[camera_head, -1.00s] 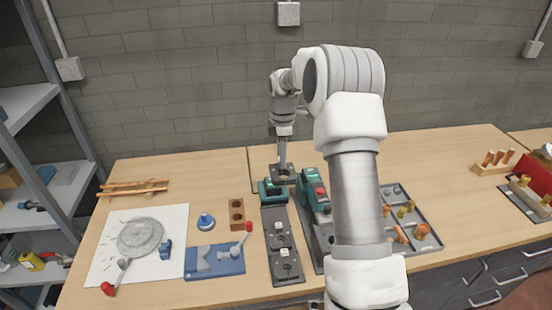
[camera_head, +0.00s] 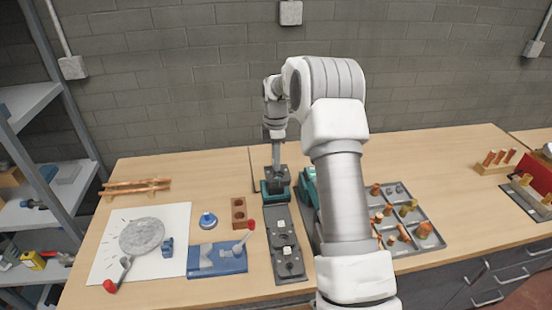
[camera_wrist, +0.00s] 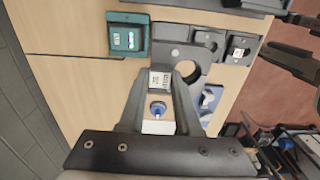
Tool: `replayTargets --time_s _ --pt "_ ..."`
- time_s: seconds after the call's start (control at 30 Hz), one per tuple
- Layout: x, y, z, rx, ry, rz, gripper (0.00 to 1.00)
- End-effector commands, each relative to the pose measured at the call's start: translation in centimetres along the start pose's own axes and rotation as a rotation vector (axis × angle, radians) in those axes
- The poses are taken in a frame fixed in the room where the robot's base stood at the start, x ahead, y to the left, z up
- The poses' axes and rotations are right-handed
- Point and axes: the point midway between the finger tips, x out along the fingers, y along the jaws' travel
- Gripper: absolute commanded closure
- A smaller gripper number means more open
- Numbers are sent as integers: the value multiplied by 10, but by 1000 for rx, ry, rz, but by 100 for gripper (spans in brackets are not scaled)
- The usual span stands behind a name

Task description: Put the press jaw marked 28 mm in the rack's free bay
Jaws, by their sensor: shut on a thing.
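My gripper (camera_head: 277,170) is shut on a dark press jaw, holding it near the teal block at the rack's far end. In the wrist view, a white label (camera_wrist: 160,80) shows between my fingertips (camera_wrist: 160,88); its print is too small to read surely. The dark rack (camera_head: 272,238) is a long strip running toward the bench's front edge. Two white-labelled jaws (camera_head: 281,223) (camera_head: 285,252) show on it. In the wrist view, one labelled jaw (camera_wrist: 240,48) shows on the rack. My fingers partly hide the held jaw, and I cannot tell whether it touches anything below.
The teal block (camera_wrist: 128,38) stands close by. A teal tool (camera_head: 308,188) is right of the rack, partly behind my arm. A blue fixture with a red-knobbed lever (camera_head: 217,260) and a brown block (camera_head: 238,213) stand left. A tray of fittings (camera_head: 437,243) lies right.

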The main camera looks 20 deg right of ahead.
Motion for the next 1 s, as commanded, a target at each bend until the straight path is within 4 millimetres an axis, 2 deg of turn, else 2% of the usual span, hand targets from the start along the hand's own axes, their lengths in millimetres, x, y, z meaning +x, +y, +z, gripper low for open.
replayTargets --time_s 1.0 --pt "47 0 0 0 0 1 100"
